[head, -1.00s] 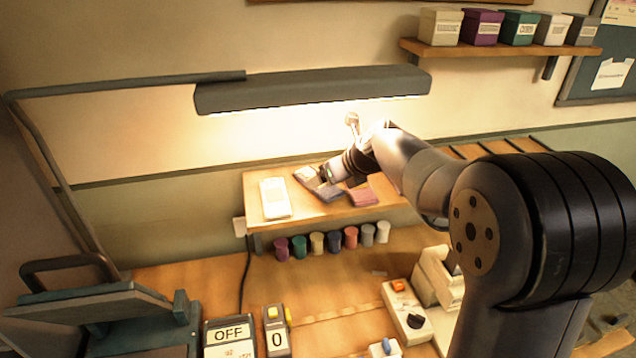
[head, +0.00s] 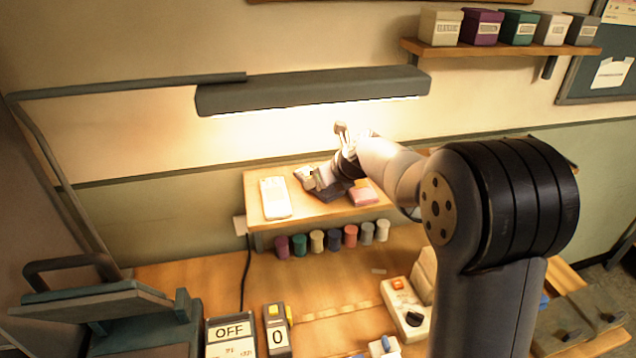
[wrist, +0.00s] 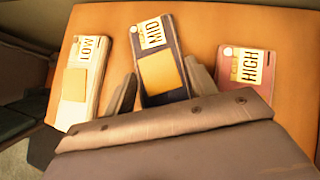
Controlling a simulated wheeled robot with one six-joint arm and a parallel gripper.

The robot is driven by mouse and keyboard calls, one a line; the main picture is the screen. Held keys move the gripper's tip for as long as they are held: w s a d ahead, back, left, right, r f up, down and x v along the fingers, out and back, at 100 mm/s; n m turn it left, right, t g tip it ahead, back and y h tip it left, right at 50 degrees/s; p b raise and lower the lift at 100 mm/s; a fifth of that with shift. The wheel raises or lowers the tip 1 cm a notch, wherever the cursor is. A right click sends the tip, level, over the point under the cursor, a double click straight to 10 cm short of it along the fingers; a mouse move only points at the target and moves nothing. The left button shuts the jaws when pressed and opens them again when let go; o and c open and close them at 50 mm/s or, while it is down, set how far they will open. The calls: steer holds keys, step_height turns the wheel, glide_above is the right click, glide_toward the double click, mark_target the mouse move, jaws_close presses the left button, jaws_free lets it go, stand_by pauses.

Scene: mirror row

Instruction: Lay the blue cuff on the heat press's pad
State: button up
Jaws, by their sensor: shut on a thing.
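The heat press (head: 110,300) stands at the lower left of the head view, with a dark teal top plate and a handle; I cannot make out its pad. Three labelled flat cases lie on the raised shelf in the wrist view: a white LOW case (wrist: 84,75), a dark MID case (wrist: 157,38) and a reddish HIGH case (wrist: 246,58). My gripper (wrist: 163,87) has its fingers against both sides of the MID case and is shut on it. In the head view, my gripper (head: 320,182) is over the shelf's middle.
The raised shelf (head: 258,206) has several coloured spools (head: 333,240) below its front edge. A lamp (head: 315,92) hangs above.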

steer(key=c, duration=0.5)
steer(key=shift+r, duration=0.2)
